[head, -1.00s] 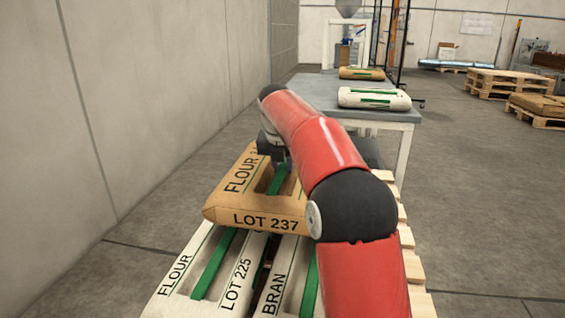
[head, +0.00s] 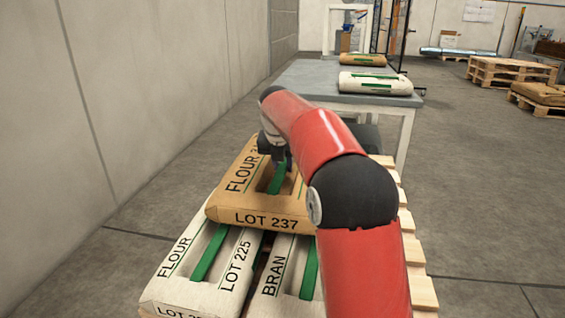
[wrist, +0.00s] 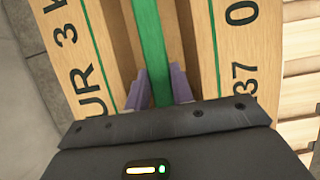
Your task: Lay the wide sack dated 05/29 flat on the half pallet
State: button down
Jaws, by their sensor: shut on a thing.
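A wide tan sack (head: 262,218) reads FLOUR and LOT 237 in the head view; no full date is legible on it. My gripper (head: 277,162) is at its top, shut on the green strap (wrist: 150,45) between the raised side panels. The wrist view shows the two fingers (wrist: 158,90) on either side of that strap. The sack is level, over the half pallet (head: 424,292), whose slats show at the right. Its near edge lies close over two white sacks; whether it touches them or the slats I cannot tell.
A white FLOUR LOT 225 sack (head: 185,285) and a white BRAN sack (head: 285,285) lie in front on the pallet. A grey table (head: 310,82) behind bears a white sack (head: 374,83) and a tan sack (head: 362,60). A wall stands at the left.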

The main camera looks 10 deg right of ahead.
jog(key=shift+r, duration=0.2)
jog(key=c, duration=1.2)
grip_release()
jog(key=shift+f, duration=0.35)
